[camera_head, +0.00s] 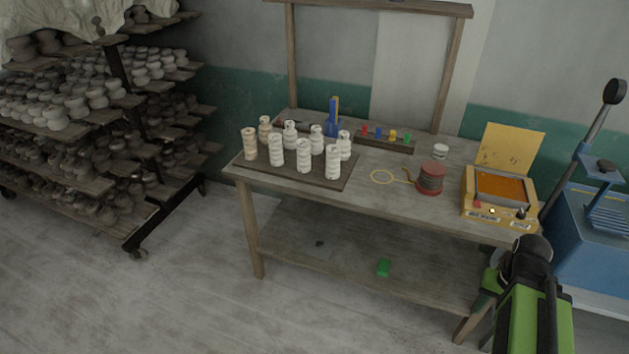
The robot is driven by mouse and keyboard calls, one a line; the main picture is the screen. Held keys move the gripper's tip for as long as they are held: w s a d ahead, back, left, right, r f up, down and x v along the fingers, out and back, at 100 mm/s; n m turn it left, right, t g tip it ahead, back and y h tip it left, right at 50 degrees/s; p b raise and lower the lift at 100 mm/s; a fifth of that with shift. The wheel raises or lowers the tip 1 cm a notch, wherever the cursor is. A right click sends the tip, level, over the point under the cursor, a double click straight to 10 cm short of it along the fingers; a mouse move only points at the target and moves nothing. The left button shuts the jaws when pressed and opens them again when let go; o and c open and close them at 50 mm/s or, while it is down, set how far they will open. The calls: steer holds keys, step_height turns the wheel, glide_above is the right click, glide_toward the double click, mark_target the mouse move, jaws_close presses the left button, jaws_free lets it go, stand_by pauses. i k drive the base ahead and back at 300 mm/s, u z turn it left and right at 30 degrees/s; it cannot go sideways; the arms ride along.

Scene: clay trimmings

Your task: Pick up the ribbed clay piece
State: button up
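Several pale ribbed clay pieces stand upright on a dark board (325,183) at the left of the wooden table. One of them stands at the front middle (304,156), and another at the front right (333,163). They look alike, so I cannot tell which one the task means. My green and black arm rises at the lower right, in front of the table's right end and well apart from the clay pieces. I see no gripper fingers in this view.
On the wooden table (385,195) are a dark red round container (430,178), a yellow wire loop (383,177), a small rack with coloured items (385,142) and a yellow box with open lid (498,195). A shelf of pots (75,115) stands left. Floor ahead is clear.

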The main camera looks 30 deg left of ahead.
mark_target(333, 151)
steer(key=u, duration=0.5)
steer(key=i, duration=0.3)
steer(key=u, duration=1)
steer(key=i, duration=1.65)
steer(key=u, duration=1.2)
